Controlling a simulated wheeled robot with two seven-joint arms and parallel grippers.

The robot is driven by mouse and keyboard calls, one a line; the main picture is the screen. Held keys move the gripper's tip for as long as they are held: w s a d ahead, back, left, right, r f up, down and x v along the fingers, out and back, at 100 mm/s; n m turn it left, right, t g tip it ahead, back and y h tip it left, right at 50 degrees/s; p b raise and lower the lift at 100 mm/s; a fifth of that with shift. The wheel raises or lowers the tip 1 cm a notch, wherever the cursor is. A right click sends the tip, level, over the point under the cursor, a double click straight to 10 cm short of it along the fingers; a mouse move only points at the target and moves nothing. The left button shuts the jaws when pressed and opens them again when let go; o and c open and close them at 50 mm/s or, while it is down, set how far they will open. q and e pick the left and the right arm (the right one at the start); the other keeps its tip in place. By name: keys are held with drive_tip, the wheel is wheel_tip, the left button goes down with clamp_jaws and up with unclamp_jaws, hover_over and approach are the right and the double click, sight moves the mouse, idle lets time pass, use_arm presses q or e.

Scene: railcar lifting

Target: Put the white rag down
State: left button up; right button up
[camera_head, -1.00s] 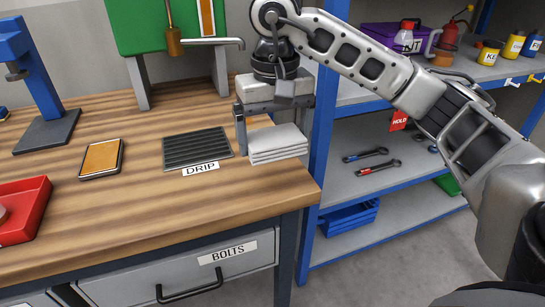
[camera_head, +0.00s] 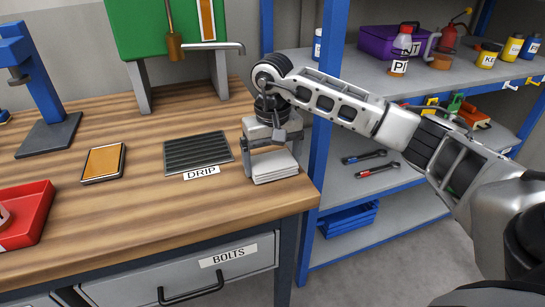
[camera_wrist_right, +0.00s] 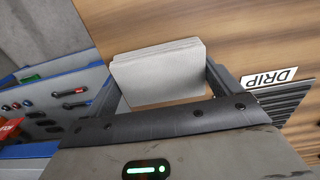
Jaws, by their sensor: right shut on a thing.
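The white rag (camera_head: 274,168), a folded layered pad, is at the right end of the wooden bench top, to the right of the black ribbed drip mat (camera_head: 197,151). My right gripper (camera_head: 270,156) comes down over it from above, shut on it with a finger at each side. In the right wrist view the rag (camera_wrist_right: 158,72) spans between the dark fingers of the gripper (camera_wrist_right: 168,84). The rag is at or just above the wood; I cannot tell whether it touches. My left gripper is not in view.
An orange-faced pad (camera_head: 104,163) and a red tray (camera_head: 24,215) lie to the left on the bench. A green stand with a tap (camera_head: 215,47) rises behind the mat. A blue-framed shelf (camera_head: 322,120) stands close on the right. Bare wood lies in front of the mat.

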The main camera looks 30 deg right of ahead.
sight(273, 160)
drive_tip(key=shift+f, duration=0.15)
drive_tip(key=o, duration=0.8)
wheel_tip(273, 160, up, 12)
idle(0.4)
